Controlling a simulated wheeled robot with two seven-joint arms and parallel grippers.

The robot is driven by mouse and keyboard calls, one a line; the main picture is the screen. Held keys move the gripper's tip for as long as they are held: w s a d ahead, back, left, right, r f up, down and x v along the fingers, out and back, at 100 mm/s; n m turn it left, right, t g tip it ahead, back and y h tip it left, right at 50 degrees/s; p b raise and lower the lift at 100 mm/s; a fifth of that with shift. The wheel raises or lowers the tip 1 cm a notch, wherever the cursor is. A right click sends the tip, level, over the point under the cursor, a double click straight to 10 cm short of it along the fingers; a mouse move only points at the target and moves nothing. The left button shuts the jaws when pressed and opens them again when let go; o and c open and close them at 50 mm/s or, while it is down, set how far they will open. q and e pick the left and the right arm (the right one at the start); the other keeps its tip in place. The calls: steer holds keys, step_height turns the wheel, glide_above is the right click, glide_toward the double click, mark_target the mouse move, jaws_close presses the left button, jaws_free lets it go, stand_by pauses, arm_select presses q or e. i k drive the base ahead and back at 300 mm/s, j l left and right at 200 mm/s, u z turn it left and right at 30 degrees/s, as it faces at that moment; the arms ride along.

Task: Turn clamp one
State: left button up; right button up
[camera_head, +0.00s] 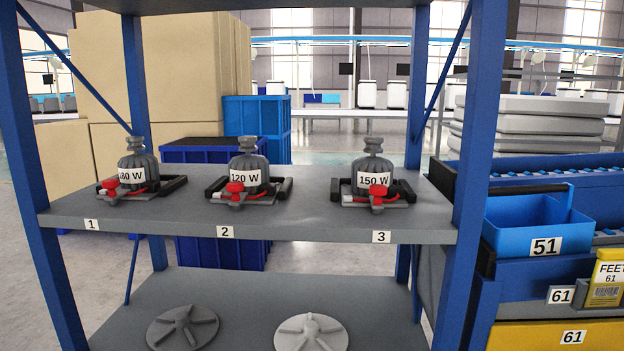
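Three grey clamp-like devices with red parts stand in a row on the upper shelf (300,222). The left one, clamp one (137,172), is labelled "80 W", partly cut off, and stands above the shelf label 1 (92,225). The middle device (247,168) reads "120 W" above label 2. The right device (373,168) reads "150 W" above label 3. Each has a red knob at its front and dark side bars. Neither of my grippers shows in the head view.
Blue rack posts (480,140) frame the shelf on both sides. Two grey spoked discs lie on the lower shelf (250,290). Blue bins (537,222) stand at the right. Cardboard boxes (170,70) and blue crates are behind. The shelf between devices two and three is clear.

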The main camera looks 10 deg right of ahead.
mark_target(110, 185)
steer(key=i+j, duration=0.1)
steer(key=j, duration=0.75)
steer(key=i+j, duration=0.15)
steer(key=j, duration=0.3)
